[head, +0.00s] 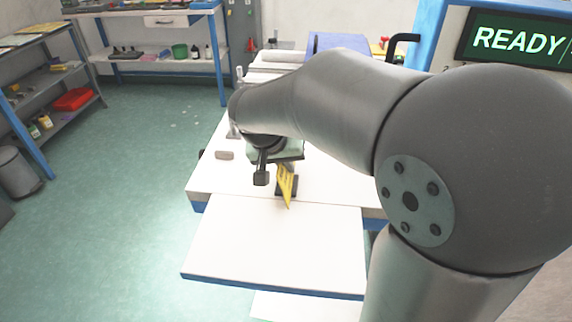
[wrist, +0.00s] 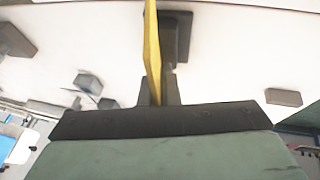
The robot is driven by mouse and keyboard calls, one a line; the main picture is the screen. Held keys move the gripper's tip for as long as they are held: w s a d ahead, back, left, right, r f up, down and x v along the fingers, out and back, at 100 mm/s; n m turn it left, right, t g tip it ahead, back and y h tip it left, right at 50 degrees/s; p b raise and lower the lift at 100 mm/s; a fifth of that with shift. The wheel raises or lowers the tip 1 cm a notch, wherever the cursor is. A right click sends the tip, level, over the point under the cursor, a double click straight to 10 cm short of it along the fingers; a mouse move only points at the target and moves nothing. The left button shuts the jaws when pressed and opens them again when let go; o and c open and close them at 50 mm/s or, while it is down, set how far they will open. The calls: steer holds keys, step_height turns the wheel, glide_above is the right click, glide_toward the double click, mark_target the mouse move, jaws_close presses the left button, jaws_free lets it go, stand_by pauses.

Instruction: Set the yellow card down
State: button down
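The yellow card (head: 287,188) hangs steeply tilted below my gripper (head: 284,166) in the head view, above the white worktop (head: 235,182). In the wrist view the card (wrist: 151,45) shows nearly edge-on, running up from between the short dark fingers of my gripper (wrist: 160,92). The fingers look shut on the card's near end. My arm hides part of the hold in the head view. Whether the card's lower tip touches the surface cannot be told.
A dark square fixture (wrist: 180,22) lies beside the card. A small grey block (head: 224,155) sits on the worktop to the left. The white front board (head: 275,240) is clear. A blue-framed screen (head: 515,40) reading READY stands at right.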

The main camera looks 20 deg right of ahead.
steer(key=c, duration=1.7)
jaws_free()
steer(key=shift+r+p, duration=0.3)
steer(key=shift+p, duration=0.05)
steer(key=shift+o, duration=0.6)
steer(key=v, duration=1.1)
steer(key=shift+s+a+r+p, duration=0.2)
steer(key=shift+r+p, duration=0.05)
steer(key=shift+p, duration=0.15)
